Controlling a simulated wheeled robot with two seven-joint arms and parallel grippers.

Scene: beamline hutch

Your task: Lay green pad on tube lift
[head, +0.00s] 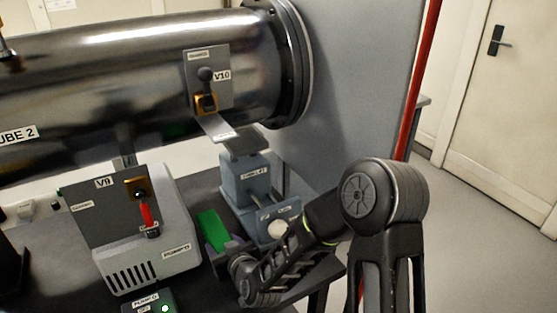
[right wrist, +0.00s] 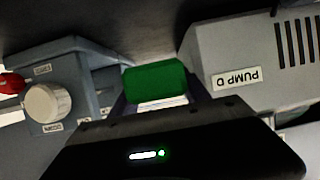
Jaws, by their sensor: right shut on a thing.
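The green pad (head: 212,231) is a flat green block, held low between the pump D box and the tube lift. My right gripper (head: 228,249) is shut on it; in the right wrist view the pad (right wrist: 155,83) sits between the two fingers. The tube lift (head: 246,181) is a blue-grey stand with a flat top plate, under the right end of the big tube, beyond and right of the pad. In the right wrist view the tube lift (right wrist: 85,65) is at the left, apart from the pad. My left gripper is not in view.
The big metal tube (head: 120,75) hangs over the tube lift, with the V10 valve plate (head: 208,75) on its side. The pump D box (head: 150,245) with valve V9 stands left of the pad. A white knob (head: 278,229) fronts the lift. A grey wall panel (head: 350,110) stands behind.

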